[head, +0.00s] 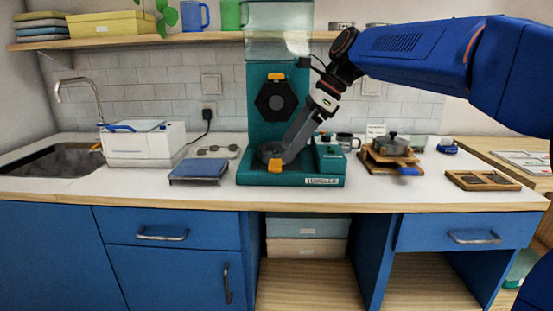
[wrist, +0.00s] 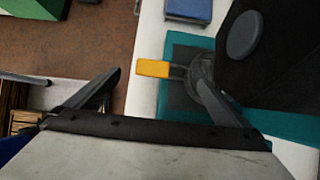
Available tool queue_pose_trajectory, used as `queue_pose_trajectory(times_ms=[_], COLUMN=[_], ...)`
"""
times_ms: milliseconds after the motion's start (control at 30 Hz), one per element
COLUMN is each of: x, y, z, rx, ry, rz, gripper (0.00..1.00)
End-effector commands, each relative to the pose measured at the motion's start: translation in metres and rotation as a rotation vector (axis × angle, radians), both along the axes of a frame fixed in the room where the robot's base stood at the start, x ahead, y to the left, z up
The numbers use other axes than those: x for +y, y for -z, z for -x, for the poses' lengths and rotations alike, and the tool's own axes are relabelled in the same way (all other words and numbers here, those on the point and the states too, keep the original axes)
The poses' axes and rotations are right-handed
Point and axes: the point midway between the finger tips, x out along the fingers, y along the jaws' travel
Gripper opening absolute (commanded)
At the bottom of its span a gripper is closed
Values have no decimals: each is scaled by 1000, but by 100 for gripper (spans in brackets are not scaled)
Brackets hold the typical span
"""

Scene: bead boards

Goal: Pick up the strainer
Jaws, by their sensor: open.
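What looks like the strainer, a dark round piece (wrist: 201,70) with an orange handle (wrist: 153,68), is at the base of the teal machine (wrist: 179,52). In the head view its orange handle (head: 275,166) points toward the front of the counter. My gripper (wrist: 157,78) is open and empty. In the wrist view the handle appears between its fingertips, and the right finger covers part of the round piece. In the head view my gripper (head: 276,157) reaches down at the machine's base. I cannot tell whether a finger touches the strainer.
The machine's dark upper part (head: 272,102) stands behind and above the strainer. A blue scale-like box (head: 199,170) lies to the left. A pot (head: 389,144) on a wooden board and a dark wooden tray (head: 482,180) are to the right. The counter's front strip is clear.

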Motion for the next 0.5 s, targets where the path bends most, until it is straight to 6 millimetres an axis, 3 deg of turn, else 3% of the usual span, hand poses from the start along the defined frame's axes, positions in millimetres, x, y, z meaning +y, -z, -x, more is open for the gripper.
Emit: queue_pose_trajectory(times_ms=[500], x=[30], y=[42], z=[-7], rx=[1], ry=[1], rz=[1], gripper=[100])
